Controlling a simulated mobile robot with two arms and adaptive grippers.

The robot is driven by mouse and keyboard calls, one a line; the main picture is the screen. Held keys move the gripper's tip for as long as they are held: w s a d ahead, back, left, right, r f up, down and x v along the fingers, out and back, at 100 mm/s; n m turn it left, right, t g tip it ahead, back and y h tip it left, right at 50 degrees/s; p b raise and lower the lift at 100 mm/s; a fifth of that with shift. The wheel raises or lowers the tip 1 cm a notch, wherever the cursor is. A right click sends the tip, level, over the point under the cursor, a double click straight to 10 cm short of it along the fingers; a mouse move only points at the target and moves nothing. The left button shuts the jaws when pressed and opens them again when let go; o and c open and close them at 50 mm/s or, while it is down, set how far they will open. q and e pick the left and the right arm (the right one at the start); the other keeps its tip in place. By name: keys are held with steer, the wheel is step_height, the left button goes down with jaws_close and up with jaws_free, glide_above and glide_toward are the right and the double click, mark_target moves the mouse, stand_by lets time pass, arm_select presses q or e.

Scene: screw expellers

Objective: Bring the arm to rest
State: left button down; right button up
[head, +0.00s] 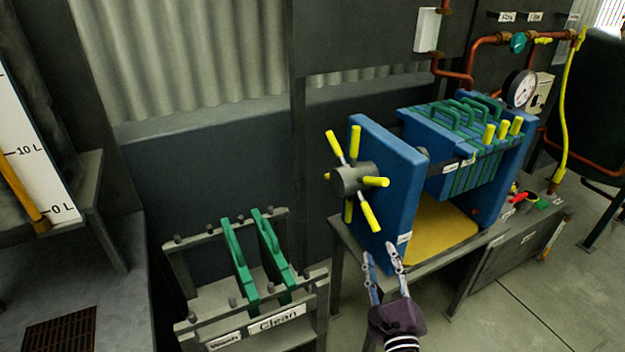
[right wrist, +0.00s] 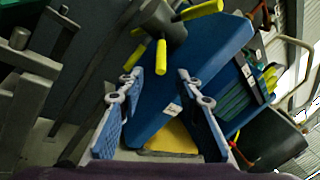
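My right gripper (head: 381,257) is in the lower middle of the head view, in front of the blue filter press (head: 382,185). Its two fingers are apart with nothing between them. In the right wrist view the fingers of the gripper (right wrist: 162,78) stand on either side of the press's blue end plate (right wrist: 180,100). I cannot tell the exact gap to the plate. My left gripper is not in view.
A grey handwheel (head: 352,179) with yellow handles sticks out from the press, above the gripper. The floor (head: 530,300) at lower right is clear. A gauge (head: 520,88) sits behind.

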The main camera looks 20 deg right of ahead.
steer(key=shift+f, duration=0.1)
steer(key=s+a+f+m+g+y, duration=0.1)
steer(key=s+f+m+g, duration=0.4)
steer(key=f, duration=0.8)
steer(key=s+a+f+m+g+y, duration=0.1)
steer(key=s+f+m+g, duration=0.15)
steer(key=f+m, duration=0.75)
steer(key=s+a+f+m+g+y, duration=0.1)
steer(key=s+f+m+g, duration=0.3)
steer(key=f, duration=1.2)
steer(key=s+a+f+m+g+y, duration=0.1)
steer(key=s+a+f+m, duration=0.1)
steer(key=s+f+m, duration=0.3)
steer(key=s+a+f+m+g+y, duration=0.1)
steer(key=s+f+m, duration=0.5)
steer(key=s, duration=0.8)
steer(key=s+a+f+m+g+y, duration=0.1)
steer(key=s+a+f+m+g, duration=0.2)
steer(key=s+m, duration=0.4)
step_height(320, 180, down, 2)
steer(key=shift+s+a+f+p, duration=0.3)
steer(key=shift+s+a, duration=0.35)
steer(key=shift+s, duration=0.55)
steer(key=shift+g, duration=0.25)
steer(key=shift+c, duration=0.4)
